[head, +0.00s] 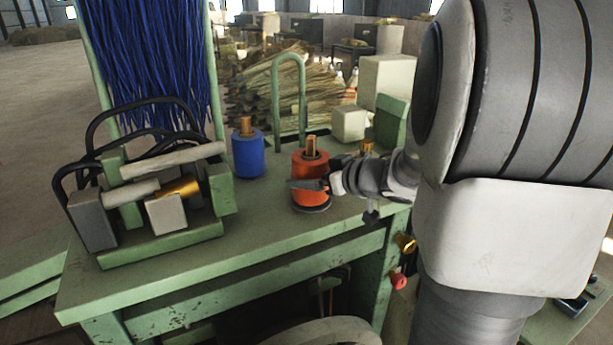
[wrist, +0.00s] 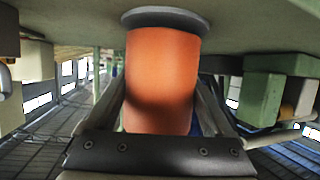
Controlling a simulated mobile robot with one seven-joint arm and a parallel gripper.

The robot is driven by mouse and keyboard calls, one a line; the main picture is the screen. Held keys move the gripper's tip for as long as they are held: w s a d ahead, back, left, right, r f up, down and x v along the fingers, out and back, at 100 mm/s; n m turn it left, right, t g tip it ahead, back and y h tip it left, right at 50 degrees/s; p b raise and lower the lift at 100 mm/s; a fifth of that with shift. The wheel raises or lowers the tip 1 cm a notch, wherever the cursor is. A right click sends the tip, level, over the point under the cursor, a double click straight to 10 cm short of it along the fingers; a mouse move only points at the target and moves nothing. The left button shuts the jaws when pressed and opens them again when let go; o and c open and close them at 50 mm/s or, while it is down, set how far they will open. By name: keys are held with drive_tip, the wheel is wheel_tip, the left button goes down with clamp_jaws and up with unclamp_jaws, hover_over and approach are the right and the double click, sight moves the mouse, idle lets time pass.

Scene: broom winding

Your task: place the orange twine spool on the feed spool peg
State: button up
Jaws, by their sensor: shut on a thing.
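The orange twine spool (head: 309,163) stands upright toward the right end of the green bench. A wooden-coloured peg (head: 311,146) sticks up out of its top, and a dark round base (head: 314,209) shows at its foot. In the wrist view, which looks inverted, the orange spool (wrist: 162,75) meets the dark disc (wrist: 162,18) with no clear gap. My gripper (head: 312,187) comes in from the right and is shut on the spool, one finger crossing its front. The spool's far side and the peg's lower part are hidden.
A blue spool (head: 248,155) with its own peg stands to the left. A green hoop (head: 289,100) rises behind. A clamp-like fixture with black cables (head: 150,200) fills the bench's left. A brass fitting (head: 367,147) and a white block (head: 348,123) lie behind my gripper. The front middle bench is clear.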

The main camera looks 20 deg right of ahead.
drive_tip(key=shift+f, duration=0.1)
drive_tip(key=o, duration=1.4)
drive_tip(key=shift+r, duration=0.2)
drive_tip(key=p+v, duration=0.1)
drive_tip(key=v, duration=1.1)
drive_tip(key=shift+s+f, duration=0.1)
